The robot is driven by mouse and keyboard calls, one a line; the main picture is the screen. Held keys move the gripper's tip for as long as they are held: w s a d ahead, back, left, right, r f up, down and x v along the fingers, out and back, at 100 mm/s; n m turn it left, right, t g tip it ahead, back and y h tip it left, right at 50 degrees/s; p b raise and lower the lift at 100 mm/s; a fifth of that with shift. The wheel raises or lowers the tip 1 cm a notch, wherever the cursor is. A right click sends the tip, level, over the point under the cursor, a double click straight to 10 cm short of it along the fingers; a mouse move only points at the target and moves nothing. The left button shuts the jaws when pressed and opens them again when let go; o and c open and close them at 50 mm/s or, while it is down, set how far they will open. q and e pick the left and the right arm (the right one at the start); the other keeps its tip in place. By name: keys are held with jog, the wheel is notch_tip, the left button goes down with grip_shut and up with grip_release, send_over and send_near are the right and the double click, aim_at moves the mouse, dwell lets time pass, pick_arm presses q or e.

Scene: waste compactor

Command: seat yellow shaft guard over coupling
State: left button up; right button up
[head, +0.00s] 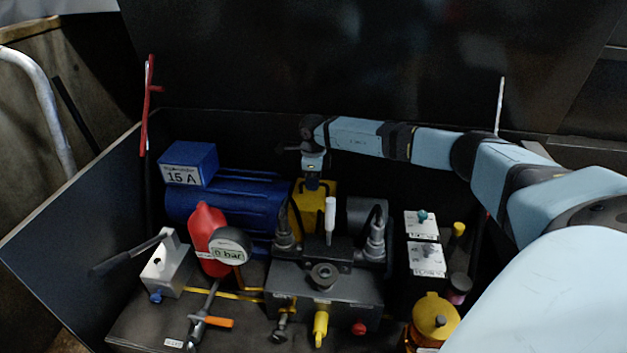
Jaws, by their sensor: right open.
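The yellow shaft guard (325,200) sits between the blue motor (228,203) and a dark grey cylindrical pump body (362,213). A white-topped handle and dark fittings stand in front of it and hide its lower part. The coupling cannot be seen. My right arm reaches in from the right, and my right gripper (313,183) points down at the top of the guard, with its jaws open. I cannot tell whether the fingers touch the guard. My left gripper is not in view.
In front stand a dark valve block (325,292), a gauge reading 0 bar (231,246), a red bottle (205,232) and a hand pump (165,266). White-labelled boxes (424,258) and a yellow-capped filter (435,317) stand at right. Dark panels enclose the left and back.

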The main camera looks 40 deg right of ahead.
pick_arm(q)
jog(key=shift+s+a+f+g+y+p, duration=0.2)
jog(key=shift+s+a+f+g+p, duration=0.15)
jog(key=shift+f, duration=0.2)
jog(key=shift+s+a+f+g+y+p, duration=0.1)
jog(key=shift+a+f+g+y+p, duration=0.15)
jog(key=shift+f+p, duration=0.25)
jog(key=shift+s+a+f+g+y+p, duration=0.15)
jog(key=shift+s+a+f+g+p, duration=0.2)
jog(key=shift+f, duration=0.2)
pick_arm(e)
notch_tip(320, 180, up, 13)
jog(key=shift+r, duration=0.15)
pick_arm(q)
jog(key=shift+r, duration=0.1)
pick_arm(e)
jog(key=shift+w, duration=0.1)
